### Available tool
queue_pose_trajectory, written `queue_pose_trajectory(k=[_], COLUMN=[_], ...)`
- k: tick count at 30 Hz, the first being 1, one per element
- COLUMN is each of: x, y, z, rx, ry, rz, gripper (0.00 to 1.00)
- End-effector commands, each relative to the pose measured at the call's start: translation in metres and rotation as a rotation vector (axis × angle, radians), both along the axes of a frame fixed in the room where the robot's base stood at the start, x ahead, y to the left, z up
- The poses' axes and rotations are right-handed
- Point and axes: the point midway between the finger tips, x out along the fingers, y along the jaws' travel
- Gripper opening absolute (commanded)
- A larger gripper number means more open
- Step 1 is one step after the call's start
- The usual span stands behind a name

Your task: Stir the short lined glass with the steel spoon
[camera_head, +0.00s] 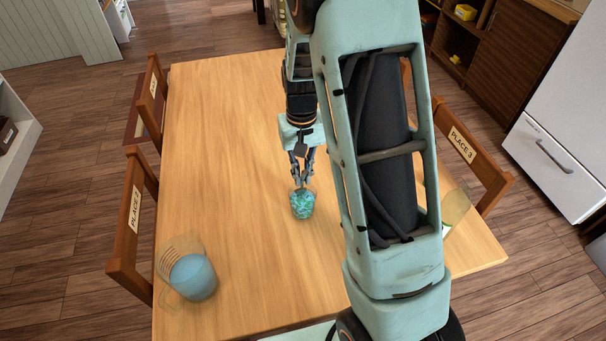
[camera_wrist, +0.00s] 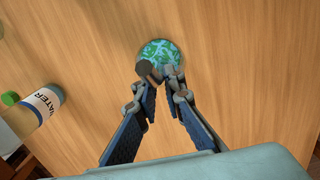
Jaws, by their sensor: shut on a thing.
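The short lined glass (camera_head: 193,278) stands at the near left of the table in the head view, with dark lines on its clear wall and blue contents. My gripper (camera_head: 302,180) points down near the table's middle, well to the right of and beyond the glass. In the wrist view, its fingertips (camera_wrist: 160,78) are closed around a grey rod-like piece (camera_wrist: 144,69), which looks like the steel spoon's handle. The rest of the spoon cannot be made out. A teal patterned round vessel (camera_head: 303,206) is directly below the fingertips; it also shows in the wrist view (camera_wrist: 160,50).
A yellowish clear thing (camera_head: 456,207) is partly hidden behind my arm. Chairs (camera_head: 130,222) line the wooden table (camera_head: 225,130). The tabletop between vessel and glass is clear.

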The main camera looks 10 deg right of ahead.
Motion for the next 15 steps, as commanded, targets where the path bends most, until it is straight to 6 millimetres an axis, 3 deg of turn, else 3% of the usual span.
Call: queue_pose_trajectory(k=[15], x=[0.013], y=[0.000], z=[-0.037], rx=[0.000], ry=[0.000], rz=[-0.001], gripper=[0.00])
